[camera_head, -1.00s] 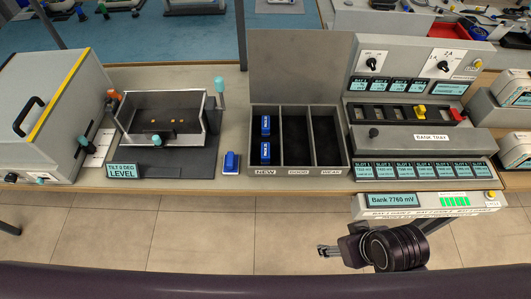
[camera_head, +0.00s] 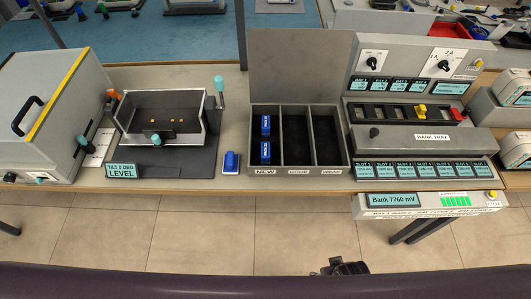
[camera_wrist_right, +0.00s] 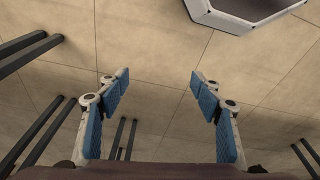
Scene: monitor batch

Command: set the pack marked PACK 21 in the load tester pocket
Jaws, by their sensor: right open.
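Two blue packs, a rear one (camera_head: 265,125) and a front one (camera_head: 265,152), stand in the left compartment, marked NEW, of the grey divided box (camera_head: 299,168). Their white labels are too small to read surely, so I cannot tell which is PACK 21. A grey unit with knobs (camera_head: 395,62) and dark bays stands at the right; I cannot tell for sure which opening is the load tester pocket. My right gripper (camera_wrist_right: 158,80) is open and empty over the floor in the right wrist view. Only a dark part of it shows at the head view's bottom edge. My left gripper is out of view.
A fixture (camera_head: 125,171) reading LEVEL with an open tray stands left of the box. A small blue block (camera_head: 231,162) lies between them. A large grey case (camera_head: 45,105) is at far left. Floor before the bench is clear.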

